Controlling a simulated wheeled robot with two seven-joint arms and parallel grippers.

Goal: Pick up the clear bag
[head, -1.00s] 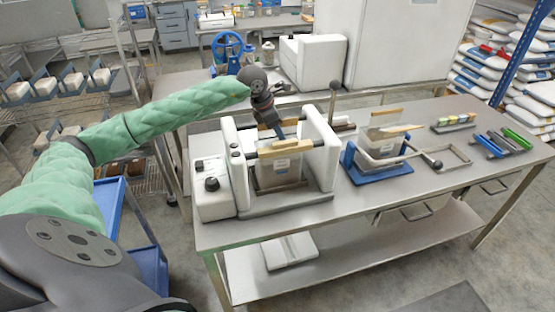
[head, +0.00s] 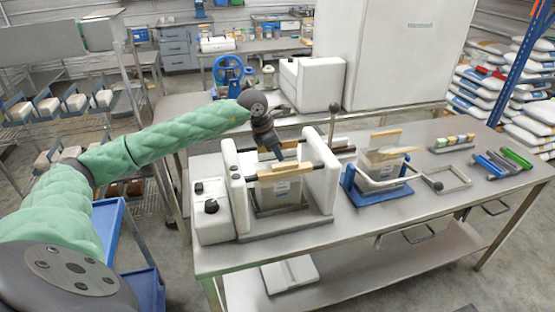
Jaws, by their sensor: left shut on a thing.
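A clear bag (head: 283,190) with a pale label stands between the white side walls of a sealer (head: 323,180), with a tan bar (head: 278,172) across its top. My left gripper (head: 279,157) comes down from above, at the top of this bag. It is shut on the bag's top edge, though its fingertips are small and the exact contact is hard to see. A second clear bag (head: 380,169) with a tan top stands in a blue holder (head: 362,190) to the right. My right gripper is not in view.
The steel table (head: 330,240) carries the sealer, a metal frame (head: 452,176), small coloured blocks (head: 452,143) and blue and green tools (head: 500,162). The table's front strip is clear.

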